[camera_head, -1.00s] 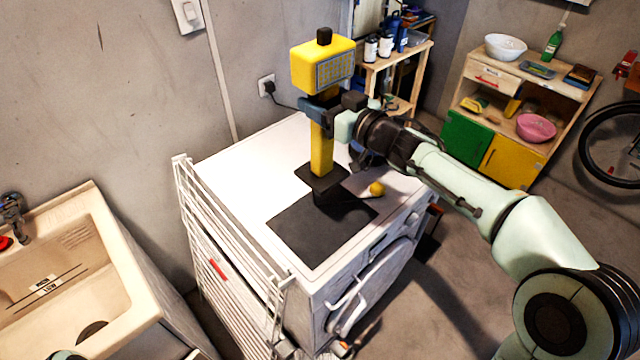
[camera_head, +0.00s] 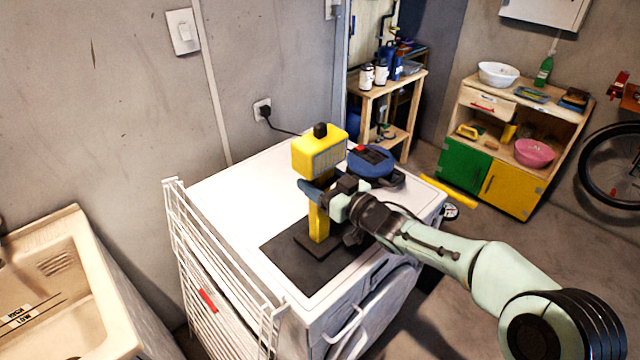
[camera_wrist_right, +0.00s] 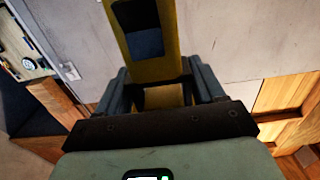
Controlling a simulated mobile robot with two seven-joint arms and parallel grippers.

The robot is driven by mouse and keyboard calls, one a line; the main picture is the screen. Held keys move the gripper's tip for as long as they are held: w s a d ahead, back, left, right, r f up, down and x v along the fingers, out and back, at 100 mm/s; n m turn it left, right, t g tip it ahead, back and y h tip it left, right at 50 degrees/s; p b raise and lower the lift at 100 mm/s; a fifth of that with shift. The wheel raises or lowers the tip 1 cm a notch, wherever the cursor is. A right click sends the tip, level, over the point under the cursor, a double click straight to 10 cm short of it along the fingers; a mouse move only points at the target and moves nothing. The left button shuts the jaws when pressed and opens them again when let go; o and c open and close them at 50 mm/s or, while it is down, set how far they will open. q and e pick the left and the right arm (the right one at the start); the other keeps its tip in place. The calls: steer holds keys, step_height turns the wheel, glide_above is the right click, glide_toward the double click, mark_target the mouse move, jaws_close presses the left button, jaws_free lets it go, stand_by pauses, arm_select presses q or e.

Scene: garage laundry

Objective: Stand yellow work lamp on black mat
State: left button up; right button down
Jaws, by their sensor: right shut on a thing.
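The yellow work lamp (camera_head: 319,153) stands upright, its dark square base (camera_head: 318,246) over the black mat (camera_head: 285,251) on top of the white washing machine. I cannot tell whether the base touches the mat or hovers just above it. My right gripper (camera_head: 318,192) is shut on the lamp's yellow post below the head. In the right wrist view the post (camera_wrist_right: 150,50) runs between the two fingers (camera_wrist_right: 163,88). My right arm hides the mat's right part. My left gripper is not in view.
A blue round object (camera_head: 371,163) with a dark top lies behind the lamp on the white machine top (camera_head: 250,195). A white drying rack (camera_head: 215,265) stands at the machine's left side, beside a sink (camera_head: 85,290). Shelves stand at the back right.

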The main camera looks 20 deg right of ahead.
stand_by(0.3)
steer(key=c, duration=0.5)
jaws_free()
steer(key=shift+f, duration=0.25)
steer(key=shift+c, duration=0.2)
steer(key=o, duration=0.4)
steer(key=shift+r, duration=0.25)
steer(key=v, duration=1.2)
